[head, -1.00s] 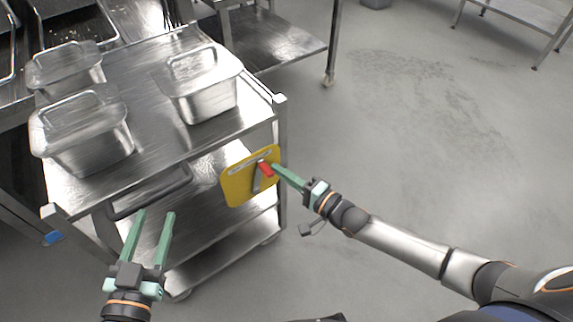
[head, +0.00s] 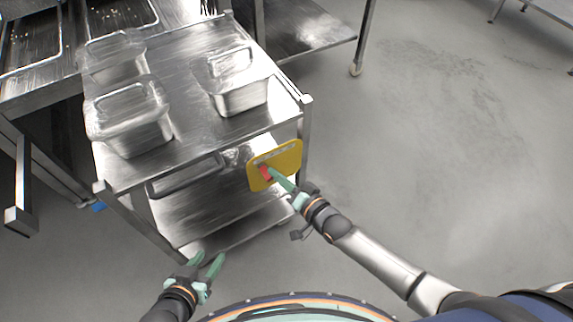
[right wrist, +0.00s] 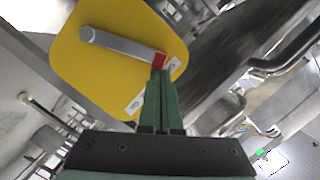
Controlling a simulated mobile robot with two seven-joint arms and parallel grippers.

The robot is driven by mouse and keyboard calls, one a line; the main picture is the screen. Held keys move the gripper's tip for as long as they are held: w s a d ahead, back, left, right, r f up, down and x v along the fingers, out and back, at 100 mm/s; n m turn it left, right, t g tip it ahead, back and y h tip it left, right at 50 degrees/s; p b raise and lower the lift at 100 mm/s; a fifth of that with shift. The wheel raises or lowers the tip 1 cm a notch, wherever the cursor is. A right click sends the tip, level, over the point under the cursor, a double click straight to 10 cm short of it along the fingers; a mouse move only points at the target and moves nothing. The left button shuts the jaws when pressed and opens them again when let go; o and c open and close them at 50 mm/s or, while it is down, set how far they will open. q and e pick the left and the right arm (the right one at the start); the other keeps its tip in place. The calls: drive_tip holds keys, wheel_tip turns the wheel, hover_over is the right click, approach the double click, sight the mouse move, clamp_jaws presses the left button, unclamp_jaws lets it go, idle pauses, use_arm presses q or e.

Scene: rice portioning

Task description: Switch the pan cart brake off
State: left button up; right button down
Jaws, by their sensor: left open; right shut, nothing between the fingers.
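The pan cart (head: 200,134) stands at the left in the head view. A yellow brake plate (head: 286,156) is on its near right side and fills the upper left of the right wrist view (right wrist: 85,75). A grey lever (right wrist: 122,46) with a red tip (right wrist: 159,60) lies across the plate; the red tip also shows in the head view (head: 265,173). My right gripper (head: 273,173) is shut and empty, its fingertips at the red tip, seeming to touch it. My left gripper (head: 207,260) is open and empty near the cart's lower front edge.
Lidded steel pans (head: 130,125) stand on the cart's top. A steel counter (head: 42,85) is behind at the left. Open grey floor (head: 440,150) lies to the right.

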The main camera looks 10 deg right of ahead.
drive_tip(key=shift+s+a+f+n, duration=0.2)
drive_tip(key=shift+a, duration=0.3)
drive_tip(key=shift+s+a+f+n, duration=0.15)
drive_tip(key=shift+a+f+n, duration=0.05)
drive_tip(key=shift+a, duration=0.3)
use_arm(q)
drive_tip(key=shift+r, duration=0.15)
use_arm(e)
drive_tip(key=shift+r, duration=0.1)
